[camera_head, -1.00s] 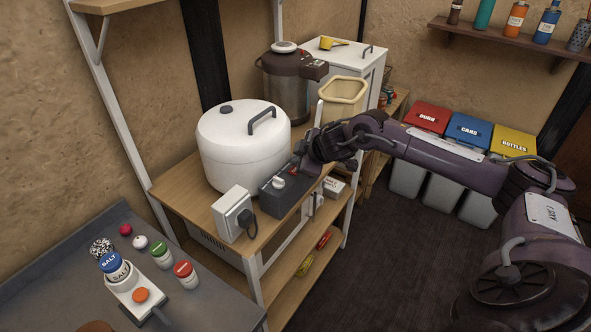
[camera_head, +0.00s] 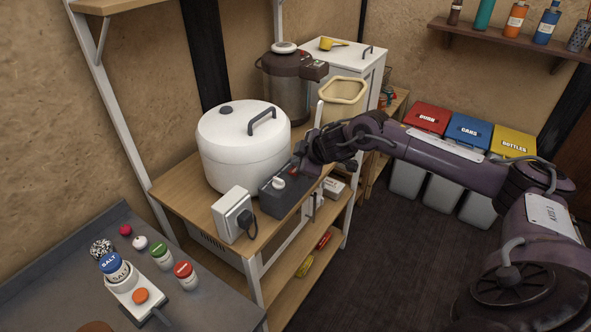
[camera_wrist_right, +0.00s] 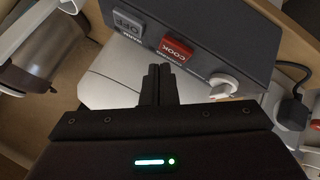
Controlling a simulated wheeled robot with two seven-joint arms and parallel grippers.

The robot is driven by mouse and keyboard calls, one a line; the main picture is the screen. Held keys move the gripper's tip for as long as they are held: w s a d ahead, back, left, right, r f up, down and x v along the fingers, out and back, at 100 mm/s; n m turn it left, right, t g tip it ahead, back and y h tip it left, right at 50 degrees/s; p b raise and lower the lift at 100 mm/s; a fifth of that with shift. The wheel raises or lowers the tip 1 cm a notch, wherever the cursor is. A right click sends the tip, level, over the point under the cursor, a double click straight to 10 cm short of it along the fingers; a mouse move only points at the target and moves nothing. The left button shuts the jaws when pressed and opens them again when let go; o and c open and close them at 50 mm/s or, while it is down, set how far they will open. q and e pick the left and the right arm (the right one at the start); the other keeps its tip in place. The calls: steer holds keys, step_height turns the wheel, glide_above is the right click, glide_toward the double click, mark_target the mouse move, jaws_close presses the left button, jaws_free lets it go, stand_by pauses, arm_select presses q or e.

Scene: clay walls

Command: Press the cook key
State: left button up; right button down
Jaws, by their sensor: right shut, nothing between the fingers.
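My right gripper (camera_wrist_right: 160,70) is shut and empty. In that view its fingertips lie just below the cook key; whether they touch it I cannot tell. In the head view the control box (camera_head: 281,198) sits at the front of the white cooker (camera_head: 235,155), and my right gripper (camera_head: 300,160) is at its far end, covering the keys there. My left gripper is not in view.
The wooden shelf unit (camera_head: 178,191) carries the cooker, and a white socket box with a black plug (camera_head: 232,215) stands near it. A brown urn (camera_head: 287,80) and a cream bin (camera_head: 343,95) stand behind. A grey counter (camera_head: 60,265) with spice jars is at lower left.

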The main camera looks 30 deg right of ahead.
stand_by(0.6)
steer(key=shift+f, duration=0.4)
steer(key=shift+f+b, duration=0.3)
steer(key=shift+f, duration=0.15)
stand_by(0.5)
steer(key=shift+r, duration=0.15)
steer(key=shift+r+p, duration=0.75)
steer(key=shift+p, duration=0.15)
step_height(320, 180, up, 5)
steer(key=p, duration=0.5)
